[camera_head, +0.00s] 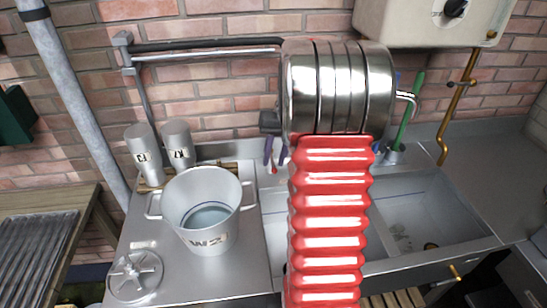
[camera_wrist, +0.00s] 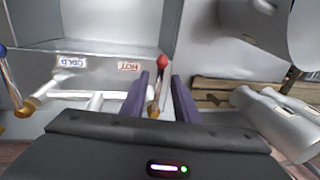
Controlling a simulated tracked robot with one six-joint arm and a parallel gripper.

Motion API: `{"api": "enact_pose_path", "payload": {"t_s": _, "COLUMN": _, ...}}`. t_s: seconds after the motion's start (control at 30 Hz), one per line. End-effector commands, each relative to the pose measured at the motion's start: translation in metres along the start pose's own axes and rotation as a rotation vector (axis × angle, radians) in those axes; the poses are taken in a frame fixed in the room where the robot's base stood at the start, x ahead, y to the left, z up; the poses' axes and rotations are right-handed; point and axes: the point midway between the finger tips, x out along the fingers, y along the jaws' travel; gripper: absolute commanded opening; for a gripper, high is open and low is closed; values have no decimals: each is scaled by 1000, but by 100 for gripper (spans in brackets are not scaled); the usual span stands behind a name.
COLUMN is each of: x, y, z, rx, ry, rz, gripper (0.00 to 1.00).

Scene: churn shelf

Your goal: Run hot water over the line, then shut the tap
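In the wrist view, a tap lever with a red tip (camera_wrist: 162,62) stands by a label reading HOT (camera_wrist: 129,67). My gripper (camera_wrist: 159,90) has its two purple fingers either side of this lever, with visible gaps. It is open and not closed on it. A second lever with a blue tip (camera_wrist: 3,50) stands by the COLD label (camera_wrist: 72,62). In the head view, my gripper (camera_head: 275,155) is at the wall behind the sink (camera_head: 432,205), partly hidden by my arm. I see no running water; the spout is not clearly visible.
A two-handled metal pail (camera_head: 206,183) marked W2, holding some liquid, stands on the left counter. Two metal cans (camera_head: 143,160) (camera_head: 178,148) stand behind it. A handwheel-like part (camera_head: 135,277) lies at the front left. A heater-like box (camera_head: 425,22) hangs upper right.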

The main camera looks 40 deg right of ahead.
Motion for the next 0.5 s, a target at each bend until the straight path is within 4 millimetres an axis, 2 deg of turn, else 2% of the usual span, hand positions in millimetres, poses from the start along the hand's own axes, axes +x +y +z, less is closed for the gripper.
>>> {"api": "enact_pose_path", "payload": {"t_s": 0.07, "x": 0, "y": 0, "z": 0, "rx": 0, "ry": 0, "rz": 0, "gripper": 27}}
{"api": "enact_pose_path", "payload": {"t_s": 0.43, "x": 0, "y": 0, "z": 0, "rx": 0, "ry": 0, "rz": 0, "gripper": 1}}
{"api": "enact_pose_path", "payload": {"t_s": 0.5, "x": 0, "y": 0, "z": 0, "rx": 0, "ry": 0, "rz": 0, "gripper": 0}}
